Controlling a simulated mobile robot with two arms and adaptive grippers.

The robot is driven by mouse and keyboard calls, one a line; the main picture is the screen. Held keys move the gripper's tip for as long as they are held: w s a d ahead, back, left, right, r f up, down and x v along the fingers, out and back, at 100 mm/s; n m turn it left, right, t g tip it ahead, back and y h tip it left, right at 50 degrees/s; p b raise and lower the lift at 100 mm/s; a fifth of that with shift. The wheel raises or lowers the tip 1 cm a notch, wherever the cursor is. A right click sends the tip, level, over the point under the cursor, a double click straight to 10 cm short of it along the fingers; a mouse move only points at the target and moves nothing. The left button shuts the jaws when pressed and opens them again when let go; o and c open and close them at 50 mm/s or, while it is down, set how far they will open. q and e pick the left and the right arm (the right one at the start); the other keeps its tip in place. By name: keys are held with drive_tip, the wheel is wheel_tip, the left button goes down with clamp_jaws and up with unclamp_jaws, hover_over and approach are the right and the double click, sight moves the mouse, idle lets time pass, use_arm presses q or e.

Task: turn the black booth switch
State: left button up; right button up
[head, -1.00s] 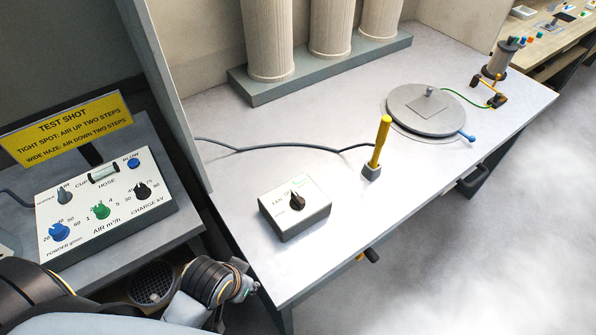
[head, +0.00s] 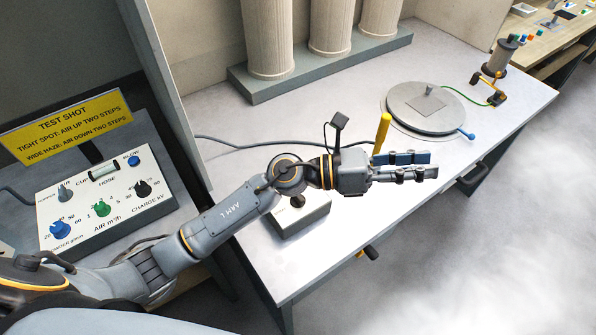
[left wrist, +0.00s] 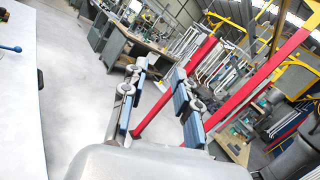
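The small grey-white switch box (head: 308,217) stands on the light table's near left part. In the left wrist view the open fingers (left wrist: 160,72) point out over the floor, and the switch is not seen. My right gripper is not in view.
An upright yellow handle (head: 382,130) stands right behind my left gripper. A round grey turntable (head: 425,110) lies farther right. White columns (head: 330,30) stand at the back. A control panel (head: 98,205) with several knobs is at left. The table's front right is clear.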

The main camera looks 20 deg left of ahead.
use_arm(q)
wheel_tip(320, 180, down, 4)
drive_tip(key=s+m+g+y, duration=0.1)
drive_tip(key=m+g+y, duration=0.1)
drive_tip(key=m+g, duration=0.25)
drive_tip(key=m+y, duration=1)
drive_tip(key=y, duration=0.7)
hover_over(298, 198)
drive_tip(key=shift+g, duration=0.45)
drive_tip(key=f, duration=0.8)
drive_tip(key=w+f, duration=0.1)
drive_tip(key=f, duration=0.3)
drive_tip(key=shift+a+f, duration=0.1)
drive_tip(key=shift+a, duration=0.1)
drive_tip(key=shift+f, duration=0.45)
wheel_tip(298, 198, down, 6)
drive_tip(key=b, duration=0.4)
drive_tip(key=shift+f+b, duration=0.2)
drive_tip(key=shift+b, duration=0.2)
drive_tip(key=shift+f+b, duration=0.35)
drive_tip(key=shift+b, duration=0.05)
drive_tip(key=shift+r, duration=0.1)
drive_tip(key=shift+c, duration=0.9)
clamp_jaws()
